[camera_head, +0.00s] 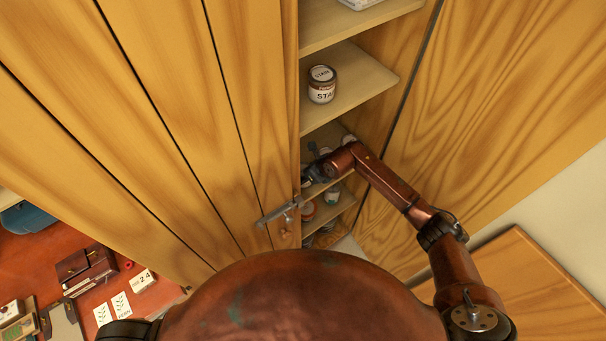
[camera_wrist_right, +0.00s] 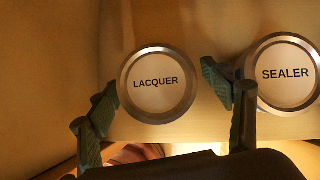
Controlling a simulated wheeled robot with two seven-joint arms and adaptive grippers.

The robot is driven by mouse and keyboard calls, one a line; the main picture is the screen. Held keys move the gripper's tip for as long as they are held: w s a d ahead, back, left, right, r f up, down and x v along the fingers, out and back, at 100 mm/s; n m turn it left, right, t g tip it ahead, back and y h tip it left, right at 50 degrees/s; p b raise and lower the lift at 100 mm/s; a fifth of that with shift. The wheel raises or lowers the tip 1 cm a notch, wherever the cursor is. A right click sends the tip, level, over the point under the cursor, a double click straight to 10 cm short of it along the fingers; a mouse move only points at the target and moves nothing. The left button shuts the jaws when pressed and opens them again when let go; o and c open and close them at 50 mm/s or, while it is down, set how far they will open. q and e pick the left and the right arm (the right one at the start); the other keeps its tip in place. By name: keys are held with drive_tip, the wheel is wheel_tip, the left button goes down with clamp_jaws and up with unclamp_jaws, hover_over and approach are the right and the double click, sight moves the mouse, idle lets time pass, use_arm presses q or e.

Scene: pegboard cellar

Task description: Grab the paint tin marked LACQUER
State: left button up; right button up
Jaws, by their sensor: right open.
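The tin marked LACQUER (camera_wrist_right: 158,84) shows its round white lid with a metal rim in the right wrist view, upright on a pale wooden shelf. My right gripper (camera_head: 314,174) reaches into the cabinet in the head view. In the right wrist view its green-padded fingers are open, one on each side of the LACQUER tin, with nothing held. The tin marked SEALER (camera_wrist_right: 286,73) stands close on the right, and the right finger overlaps its edge in the picture. In the head view I cannot make out the LACQUER label. My left gripper is not in view.
A STAIN-type tin (camera_head: 322,84) stands on the shelf (camera_head: 365,82) above. More tins, such as one lower down (camera_head: 332,195), stand on lower shelves. Wooden cabinet panels (camera_head: 170,90) flank the opening. A red-brown surface with small items (camera_head: 140,279) lies at lower left.

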drive_tip(key=shift+c, duration=0.6)
drive_tip(key=c, duration=1.4)
